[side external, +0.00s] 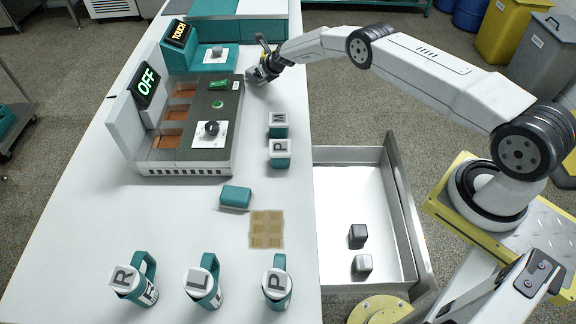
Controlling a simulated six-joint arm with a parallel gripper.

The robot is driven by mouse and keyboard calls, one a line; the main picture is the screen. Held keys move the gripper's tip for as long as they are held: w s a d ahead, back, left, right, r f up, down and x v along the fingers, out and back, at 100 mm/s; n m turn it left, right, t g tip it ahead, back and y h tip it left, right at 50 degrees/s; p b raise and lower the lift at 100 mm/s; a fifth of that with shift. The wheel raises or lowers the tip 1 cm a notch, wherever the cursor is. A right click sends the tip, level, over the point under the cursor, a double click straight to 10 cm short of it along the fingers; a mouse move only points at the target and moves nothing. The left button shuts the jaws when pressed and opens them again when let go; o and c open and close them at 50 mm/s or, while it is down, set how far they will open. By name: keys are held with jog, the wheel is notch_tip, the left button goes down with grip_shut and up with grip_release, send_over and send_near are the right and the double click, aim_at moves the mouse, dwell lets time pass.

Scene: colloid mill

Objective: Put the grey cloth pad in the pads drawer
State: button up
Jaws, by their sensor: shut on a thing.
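My gripper (262,72) is at the far part of the white table, just right of the machine's far end. It is shut on a small grey thing that looks like the grey cloth pad (255,77), low at the table top; whether it touches the table I cannot tell. The fingers partly hide it. An open metal drawer (335,190) stands out from the table's right side, well nearer the camera than my gripper. No label shows on the drawer.
The machine with an OFF display (147,83) stands on the left. A teal pad (236,197), a tan mat (267,230) and three lettered mugs (203,288) are nearer. The drawer's far part is empty.

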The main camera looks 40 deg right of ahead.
notch_tip(320, 180, up, 3)
jog(key=shift+f, duration=0.2)
jog(key=s+a+f+v, duration=0.2)
jog(key=v, duration=1.4)
jog(key=shift+s+r, duration=0.2)
jog(key=shift+s, duration=0.1)
dwell(0.5)
dwell(0.6)
